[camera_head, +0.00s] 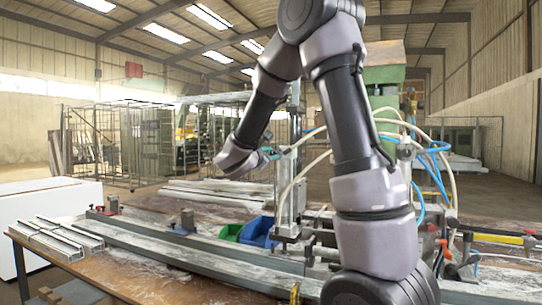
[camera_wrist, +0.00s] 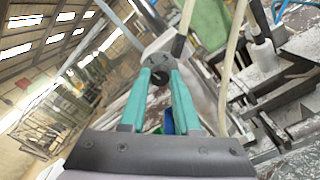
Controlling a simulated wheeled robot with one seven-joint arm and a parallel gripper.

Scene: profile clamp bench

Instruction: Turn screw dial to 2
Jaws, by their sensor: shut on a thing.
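My gripper (camera_wrist: 160,77) has two teal fingers, which close in on a small dark knob in the wrist view. The screw dial (camera_wrist: 157,61) shows as a grey rounded face with small dark marks just beyond the fingertips; its setting is too small to read. In the head view my gripper (camera_head: 267,151) reaches in from the left toward the upright clamp unit (camera_head: 290,185) on the bench. The dial itself is too small to make out there.
Pale and blue hoses (camera_head: 430,150) loop to the right of the clamp unit. A green bin (camera_head: 230,232) and a blue bin (camera_head: 258,232) stand below it. A long metal rail (camera_head: 180,252) crosses the bench, with aluminium profiles (camera_head: 58,238) at left.

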